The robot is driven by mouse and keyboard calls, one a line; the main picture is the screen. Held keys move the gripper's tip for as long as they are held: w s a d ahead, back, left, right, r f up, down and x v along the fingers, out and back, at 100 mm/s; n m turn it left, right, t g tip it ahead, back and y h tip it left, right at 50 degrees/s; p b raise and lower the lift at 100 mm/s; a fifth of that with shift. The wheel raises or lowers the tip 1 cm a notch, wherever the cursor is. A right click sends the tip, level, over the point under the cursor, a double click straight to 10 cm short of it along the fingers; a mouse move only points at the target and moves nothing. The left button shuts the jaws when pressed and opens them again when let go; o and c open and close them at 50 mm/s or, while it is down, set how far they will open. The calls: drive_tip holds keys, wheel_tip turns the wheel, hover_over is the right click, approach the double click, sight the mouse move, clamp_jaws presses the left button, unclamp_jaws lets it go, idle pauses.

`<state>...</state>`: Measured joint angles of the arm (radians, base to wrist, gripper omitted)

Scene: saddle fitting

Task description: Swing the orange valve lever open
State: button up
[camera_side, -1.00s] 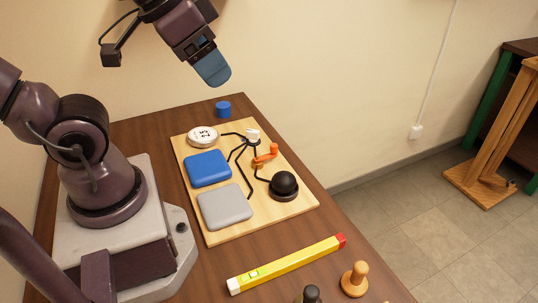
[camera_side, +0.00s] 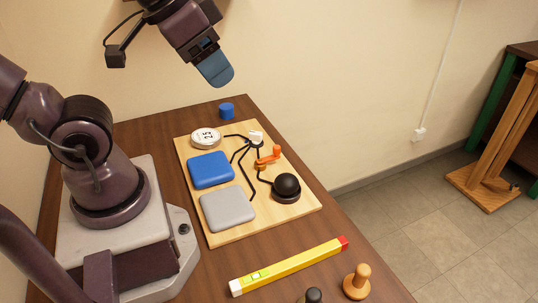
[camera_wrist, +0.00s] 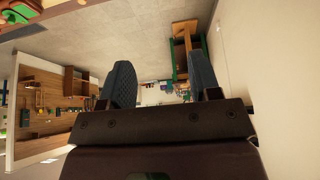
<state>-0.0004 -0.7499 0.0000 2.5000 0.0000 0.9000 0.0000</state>
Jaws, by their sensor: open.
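The orange valve lever (camera_side: 268,157) sits on the right part of a light wooden board (camera_side: 222,236), between a white fitting (camera_side: 256,137) and a black dome (camera_side: 286,186). Black tubes run around it. My gripper (camera_side: 218,76) is raised well above the board's far end, apart from the lever and touching nothing. In the wrist view my two dark blue fingers (camera_wrist: 165,82) are spread with nothing between them. The lever does not show in the wrist view.
A round dial (camera_side: 206,138), a blue pad (camera_side: 211,170) and a grey pad (camera_side: 227,209) share the board. A blue cylinder (camera_side: 226,110) stands behind it. A yellow level (camera_side: 290,266), a wooden knob (camera_side: 357,282) and a black knob (camera_side: 312,296) lie in front.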

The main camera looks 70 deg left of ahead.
drive_tip(key=shift+a+f, duration=0.2)
drive_tip(key=shift+a, duration=0.05)
drive_tip(key=shift+c, duration=0.5)
drive_tip(key=n+g, duration=0.5)
drive_tip(key=g, duration=0.1)
approach(277, 146)
wheel_tip(277, 146, down, 10)
drive_tip(key=shift+s+f, duration=0.15)
drive_tip(key=shift+c, duration=0.4)
clamp_jaws()
